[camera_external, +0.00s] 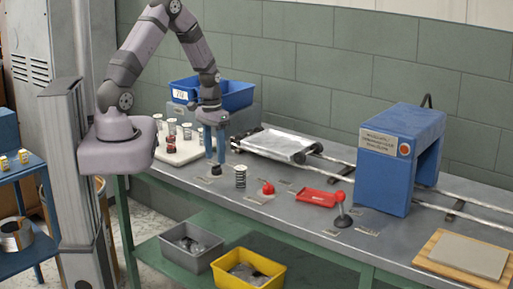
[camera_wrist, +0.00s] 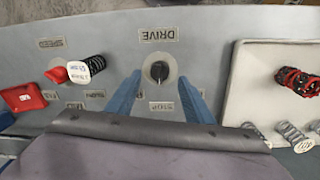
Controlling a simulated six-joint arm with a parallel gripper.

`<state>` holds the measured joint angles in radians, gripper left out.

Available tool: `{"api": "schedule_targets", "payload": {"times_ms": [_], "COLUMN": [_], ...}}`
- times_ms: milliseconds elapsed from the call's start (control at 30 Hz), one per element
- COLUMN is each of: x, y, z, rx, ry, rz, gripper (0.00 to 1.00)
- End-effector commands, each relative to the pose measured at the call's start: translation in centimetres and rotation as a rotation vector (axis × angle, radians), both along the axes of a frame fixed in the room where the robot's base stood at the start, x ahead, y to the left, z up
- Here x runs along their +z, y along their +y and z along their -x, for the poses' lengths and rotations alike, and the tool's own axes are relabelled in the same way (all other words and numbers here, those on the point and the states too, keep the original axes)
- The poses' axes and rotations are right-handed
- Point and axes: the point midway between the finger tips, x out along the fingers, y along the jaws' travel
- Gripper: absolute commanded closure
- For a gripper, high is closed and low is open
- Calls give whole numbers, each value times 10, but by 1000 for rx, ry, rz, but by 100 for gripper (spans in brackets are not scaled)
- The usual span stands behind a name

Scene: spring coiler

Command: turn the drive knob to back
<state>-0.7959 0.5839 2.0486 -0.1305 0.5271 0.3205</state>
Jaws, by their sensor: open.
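The drive knob (camera_wrist: 159,71) is a small round black knob with a pale pointer line, below an upside-down DRIVE label (camera_wrist: 158,34) in the wrist view. The line runs roughly up-down in the picture, in line with the STOP label (camera_wrist: 162,106). In the external view my gripper (camera_external: 214,150) points down above the knob (camera_external: 215,170).
A dark spring (camera_external: 240,176) stands beside the red speed knob (camera_external: 267,188). A white tray (camera_external: 168,158) with springs is on the other side.

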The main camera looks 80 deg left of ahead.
Motion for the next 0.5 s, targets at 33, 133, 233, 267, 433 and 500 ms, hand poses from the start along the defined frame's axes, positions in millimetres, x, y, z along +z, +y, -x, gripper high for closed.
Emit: {"api": "schedule_targets", "payload": {"times_ms": [33,133,233,267,433,500], "x": [-6,-17,-26,-29,-38,-40], "y": [-1,-2,-2,-2,-2,-2], "z": [0,0,-1,-1,-1,-2], "rx": [0,0,1,1,0,0], "ry": [3,3,2,1,1,1], "rz": [3,2,3,2,1,-1], "gripper": [53,53,53,53,53,53]}}
